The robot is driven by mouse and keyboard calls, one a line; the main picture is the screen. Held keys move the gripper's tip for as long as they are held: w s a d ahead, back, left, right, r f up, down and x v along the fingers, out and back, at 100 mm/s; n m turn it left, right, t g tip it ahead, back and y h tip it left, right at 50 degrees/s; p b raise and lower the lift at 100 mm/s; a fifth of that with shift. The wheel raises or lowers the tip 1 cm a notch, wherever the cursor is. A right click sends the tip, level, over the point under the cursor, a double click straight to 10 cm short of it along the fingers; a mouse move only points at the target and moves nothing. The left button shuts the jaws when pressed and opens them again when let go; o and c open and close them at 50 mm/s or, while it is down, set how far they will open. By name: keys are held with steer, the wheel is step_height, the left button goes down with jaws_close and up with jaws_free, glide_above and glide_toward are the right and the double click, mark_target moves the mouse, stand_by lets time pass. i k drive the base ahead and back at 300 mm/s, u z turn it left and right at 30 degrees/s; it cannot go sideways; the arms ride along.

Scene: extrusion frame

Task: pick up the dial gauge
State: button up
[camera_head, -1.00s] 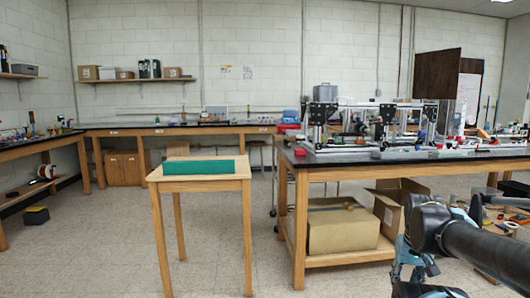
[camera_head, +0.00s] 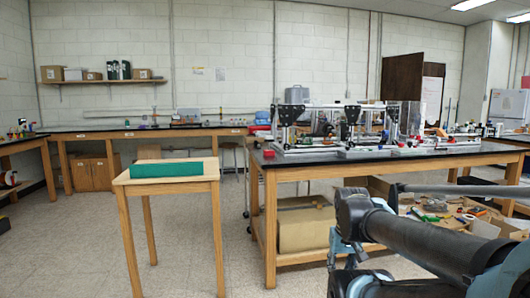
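I cannot make out a dial gauge in this view; any on the crowded black-topped bench (camera_head: 400,158) is too small to tell. The bench carries a metal extrusion frame (camera_head: 345,125) with several small parts around it. My arm shows at the lower right, in front of the bench's lower part. My gripper's fingers do not show, so I cannot see what state they are in.
A small wooden table (camera_head: 205,180) with a green block (camera_head: 168,169) stands left of the bench. A cardboard box (camera_head: 305,228) sits on the bench's lower shelf. Open floor (camera_head: 85,255) lies at the left. Loose tools (camera_head: 430,215) lie at the right.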

mark_target(271, 152)
steer(key=i, duration=0.85)
